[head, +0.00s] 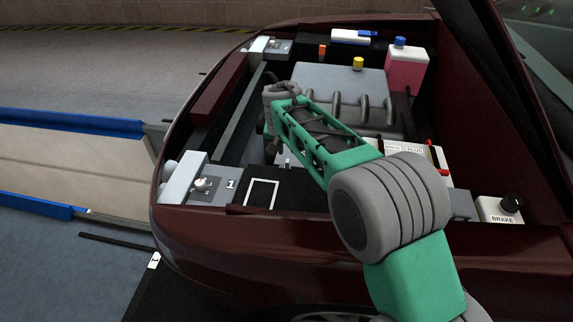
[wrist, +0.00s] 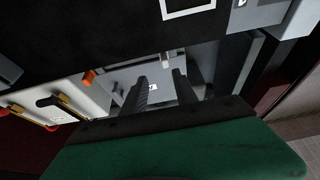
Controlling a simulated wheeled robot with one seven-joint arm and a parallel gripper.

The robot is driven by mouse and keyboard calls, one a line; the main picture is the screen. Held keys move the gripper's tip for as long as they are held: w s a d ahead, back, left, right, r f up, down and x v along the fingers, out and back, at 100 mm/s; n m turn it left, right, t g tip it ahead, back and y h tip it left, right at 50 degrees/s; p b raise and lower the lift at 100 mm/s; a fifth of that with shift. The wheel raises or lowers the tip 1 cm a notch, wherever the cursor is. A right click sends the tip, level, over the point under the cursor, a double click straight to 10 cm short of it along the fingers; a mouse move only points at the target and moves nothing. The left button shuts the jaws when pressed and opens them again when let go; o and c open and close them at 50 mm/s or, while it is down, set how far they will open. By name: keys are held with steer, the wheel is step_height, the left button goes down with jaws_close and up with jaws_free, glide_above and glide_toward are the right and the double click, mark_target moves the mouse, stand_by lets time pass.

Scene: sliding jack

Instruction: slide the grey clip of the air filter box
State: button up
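A black box with a white square outline on top (head: 300,190), which looks like the air filter box, is at the front of the engine bay in the head view. In the wrist view its dark surface (wrist: 90,40) fills the top. A small light grey piece (wrist: 166,59), possibly the clip, shows below the box's edge. My gripper (wrist: 160,78) has its two dark fingers apart, with a gap between them. The grey piece appears in line with that gap; contact cannot be told. In the head view my arm hides the fingers.
A battery (head: 405,151) with red caps lies right of the arm. A white brake reservoir (head: 500,209) is at the front right. The grey engine cover (head: 335,78) lies behind. An orange cap (wrist: 88,77) is left of the fingers. The car's front rim (head: 280,222) bounds the bay.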

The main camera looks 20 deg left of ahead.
mark_target(288, 161)
steer(key=shift+a+f, duration=0.45)
steer(key=shift+a, duration=0.2)
steer(key=x, duration=0.7)
steer(key=shift+w+f, duration=0.15)
steer(key=shift+f, duration=0.05)
jaws_close()
stand_by(0.5)
